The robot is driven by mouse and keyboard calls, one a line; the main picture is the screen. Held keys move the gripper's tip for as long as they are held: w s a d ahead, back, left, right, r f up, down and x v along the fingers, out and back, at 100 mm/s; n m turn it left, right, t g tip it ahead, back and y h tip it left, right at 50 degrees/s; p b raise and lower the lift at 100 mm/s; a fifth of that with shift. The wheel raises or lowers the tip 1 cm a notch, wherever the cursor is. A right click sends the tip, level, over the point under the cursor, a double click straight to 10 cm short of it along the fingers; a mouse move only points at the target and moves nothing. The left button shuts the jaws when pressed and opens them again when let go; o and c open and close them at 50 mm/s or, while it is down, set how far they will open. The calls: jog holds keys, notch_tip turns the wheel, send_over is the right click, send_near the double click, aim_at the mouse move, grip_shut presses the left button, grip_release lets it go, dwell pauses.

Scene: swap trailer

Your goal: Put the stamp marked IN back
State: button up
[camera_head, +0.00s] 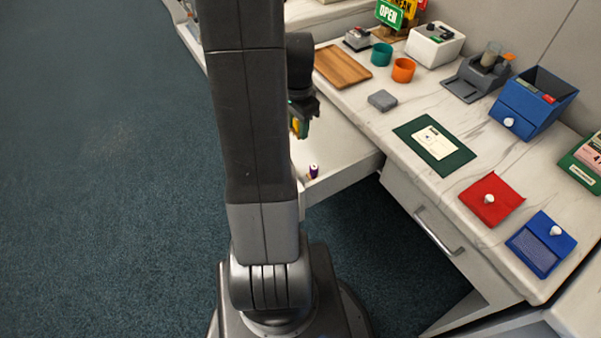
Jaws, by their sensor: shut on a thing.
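My gripper (300,122) is left of the desk, above an open white drawer (345,178), partly hidden behind my arm. It is shut on a small green and yellow thing (297,127). I cannot read any mark on it, so I cannot tell whether it is the stamp marked IN. A small purple and white item (313,171) is at the drawer, partly beside my arm. On the desk lie a red square case (489,200) with a white knob and a blue case (540,245) with a white knob.
The marble desk (400,180) holds a green mat (463,157) with a card, a grey block (382,100), a wooden tray (342,67), teal (381,54) and orange (403,69) cups, and a blue box (535,100). A closed drawer (425,215) is below. Open carpet lies left.

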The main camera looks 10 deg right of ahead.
aim_at(302, 164)
jog(key=shift+s+d+f+m+b, duration=0.35)
jog(key=shift+s+f+m+b, duration=0.1)
jog(key=shift+s+m, duration=0.05)
jog(key=shift+s+f, duration=0.1)
jog(key=shift+f, duration=0.25)
notch_tip(302, 164, down, 9)
jog(key=b, duration=0.2)
jog(key=shift+b, duration=0.3)
jog(key=shift+f, duration=0.15)
jog(key=shift+f, duration=0.15)
jog(key=o, duration=0.8)
notch_tip(302, 164, up, 12)
jog(key=p, duration=0.3)
jog(key=shift+r, duration=0.25)
